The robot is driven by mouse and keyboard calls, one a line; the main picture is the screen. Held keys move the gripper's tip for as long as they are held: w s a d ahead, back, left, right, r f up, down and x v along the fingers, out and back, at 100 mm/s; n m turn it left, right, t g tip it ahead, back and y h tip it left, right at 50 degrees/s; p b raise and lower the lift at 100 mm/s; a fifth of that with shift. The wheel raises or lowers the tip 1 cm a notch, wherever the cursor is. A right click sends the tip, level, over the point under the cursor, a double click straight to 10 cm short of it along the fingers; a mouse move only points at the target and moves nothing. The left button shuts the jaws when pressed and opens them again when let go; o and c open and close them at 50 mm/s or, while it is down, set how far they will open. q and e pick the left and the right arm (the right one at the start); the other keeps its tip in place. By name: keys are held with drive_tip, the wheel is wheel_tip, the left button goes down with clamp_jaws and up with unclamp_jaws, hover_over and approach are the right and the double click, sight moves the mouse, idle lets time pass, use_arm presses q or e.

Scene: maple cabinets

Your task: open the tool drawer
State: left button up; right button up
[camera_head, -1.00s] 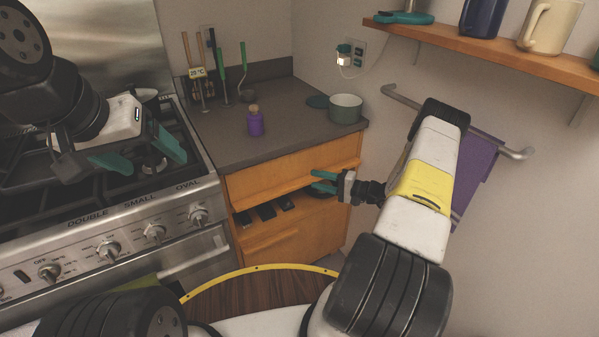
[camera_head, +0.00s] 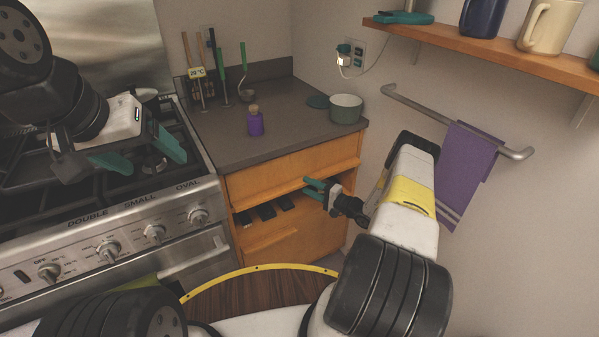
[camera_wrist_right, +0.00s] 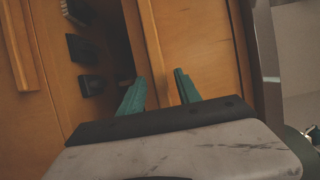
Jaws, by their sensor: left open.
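The wooden cabinet right of the stove has an upper drawer front (camera_head: 285,171), which also shows in the right wrist view (camera_wrist_right: 200,45). Below it is a dark gap with several black objects (camera_head: 266,211), and under that a lower front (camera_head: 290,241). No label shows which is the tool drawer. My right gripper (camera_head: 306,187) is open at the upper front's lower right edge. In the right wrist view its teal fingers (camera_wrist_right: 160,90) stand apart on either side of a wooden lip (camera_wrist_right: 152,50); contact is unclear. My left gripper (camera_head: 142,158) is open above the stove.
The counter holds a purple bottle (camera_head: 255,122), a grey-green pot (camera_head: 346,108) and upright utensils. A stove (camera_head: 115,215) stands at left. A towel rail (camera_head: 455,125) with a purple towel (camera_head: 464,172) and a mug shelf (camera_head: 490,50) are on the right wall.

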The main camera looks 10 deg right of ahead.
clamp_jaws()
idle(1.4)
